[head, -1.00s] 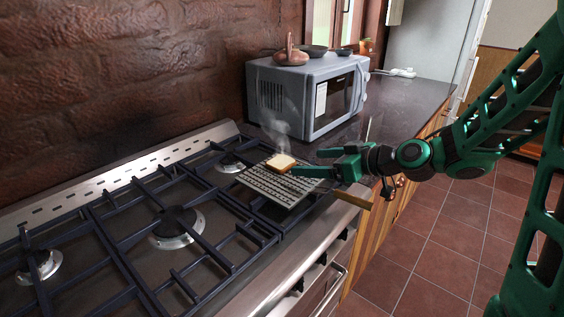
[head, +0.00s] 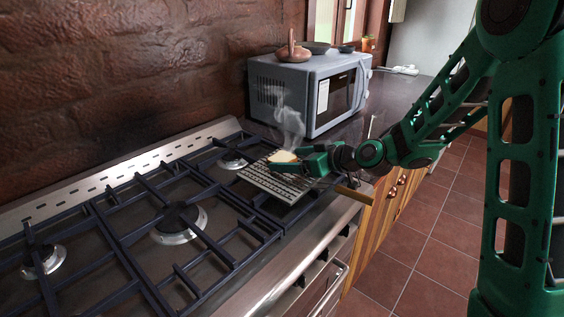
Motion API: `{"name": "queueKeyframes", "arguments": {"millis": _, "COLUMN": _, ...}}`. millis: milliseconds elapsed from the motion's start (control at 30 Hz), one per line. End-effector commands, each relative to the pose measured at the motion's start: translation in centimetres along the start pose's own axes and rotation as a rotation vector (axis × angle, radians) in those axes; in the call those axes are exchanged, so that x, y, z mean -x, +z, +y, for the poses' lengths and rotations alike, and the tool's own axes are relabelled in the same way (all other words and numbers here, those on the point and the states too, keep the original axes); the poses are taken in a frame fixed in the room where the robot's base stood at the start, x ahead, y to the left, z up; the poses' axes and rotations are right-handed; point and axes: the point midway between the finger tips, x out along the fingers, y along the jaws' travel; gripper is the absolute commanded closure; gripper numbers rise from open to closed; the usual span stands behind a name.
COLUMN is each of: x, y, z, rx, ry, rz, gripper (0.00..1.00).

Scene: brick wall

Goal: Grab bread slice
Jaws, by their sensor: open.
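A pale, toasted bread slice (head: 283,157) lies at the far end of a perforated metal rack (head: 268,184) on the stove, with steam rising above it. My green gripper (head: 292,164) comes in from the right, low over the rack, with its fingertips at the near right side of the slice. The gripper is open. It hides part of the slice's right side, and I cannot tell whether a finger touches the bread.
The rack sits on the dark stove grates (head: 150,215), near the right burner. A brick wall (head: 110,90) bounds the left. A wooden handle (head: 354,195) sticks out at the stove's right edge.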

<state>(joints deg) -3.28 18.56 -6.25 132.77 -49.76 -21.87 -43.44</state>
Motion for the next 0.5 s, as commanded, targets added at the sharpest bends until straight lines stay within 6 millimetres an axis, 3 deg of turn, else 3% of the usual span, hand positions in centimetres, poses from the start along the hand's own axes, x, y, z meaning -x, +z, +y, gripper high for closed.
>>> {"name": "queueKeyframes", "arguments": {"millis": 133, "x": -0.02, "y": 0.31, "z": -0.08, "rx": -0.003, "ry": -0.002, "rz": -0.007, "gripper": 0.19}}
{"name": "queueKeyframes", "arguments": {"millis": 300, "x": -0.02, "y": 0.39, "z": -0.15, "rx": -0.004, "ry": -0.004, "rz": -0.008, "gripper": 0.60}}
{"name": "queueKeyframes", "arguments": {"millis": 500, "x": -0.03, "y": 0.46, "z": -0.22, "rx": -0.005, "ry": -0.005, "rz": -0.010, "gripper": 0.64}}
